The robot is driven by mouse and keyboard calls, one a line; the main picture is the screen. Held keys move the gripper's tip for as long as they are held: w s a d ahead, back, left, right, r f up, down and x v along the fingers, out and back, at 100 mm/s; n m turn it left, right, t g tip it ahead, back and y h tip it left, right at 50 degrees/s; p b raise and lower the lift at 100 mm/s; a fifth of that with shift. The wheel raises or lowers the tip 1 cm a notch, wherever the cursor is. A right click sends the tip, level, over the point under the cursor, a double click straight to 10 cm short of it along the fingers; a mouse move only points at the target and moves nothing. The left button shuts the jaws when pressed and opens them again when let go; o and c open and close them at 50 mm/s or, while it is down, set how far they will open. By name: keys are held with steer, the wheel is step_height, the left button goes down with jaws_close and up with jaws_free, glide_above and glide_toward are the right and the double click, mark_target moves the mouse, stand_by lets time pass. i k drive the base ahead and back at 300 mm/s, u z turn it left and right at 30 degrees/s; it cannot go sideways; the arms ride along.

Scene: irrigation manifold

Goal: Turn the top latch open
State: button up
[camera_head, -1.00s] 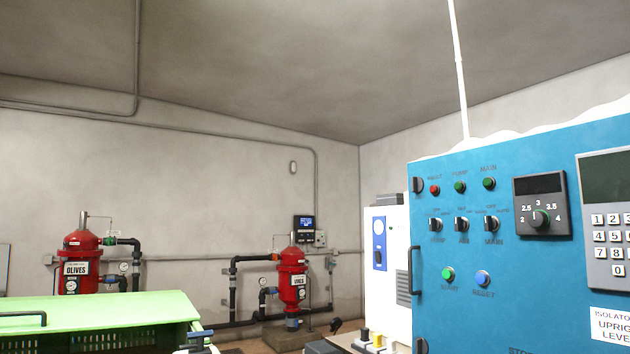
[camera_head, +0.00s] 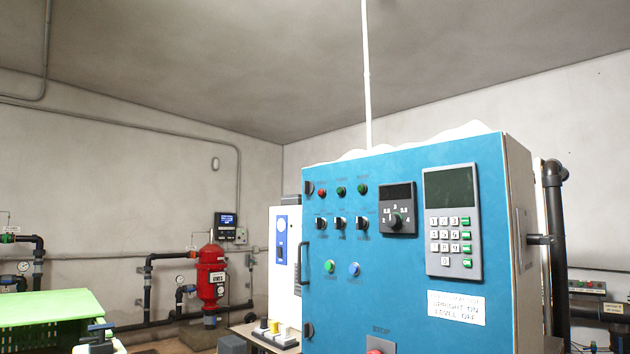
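The top latch (camera_head: 309,188) is a small dark tab at the upper left edge of the blue cabinet door (camera_head: 400,270). It looks upright, but it is too small to tell its exact setting. A similar lower latch (camera_head: 308,330) sits near the bottom of the same edge. A dark vertical door handle (camera_head: 305,257) is between them. The door looks closed. My gripper is not in view.
The door carries buttons, switches, a dial (camera_head: 397,208) and a keypad (camera_head: 453,222). A red stop button (camera_head: 374,351) shows at the bottom edge. A white cabinet (camera_head: 285,240) stands left of it. A green crate (camera_head: 50,305) is lower left; a dark pipe (camera_head: 555,240) is right.

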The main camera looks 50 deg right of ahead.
mark_target(308, 186)
steer(key=k, duration=0.25)
steer(key=z, duration=0.8)
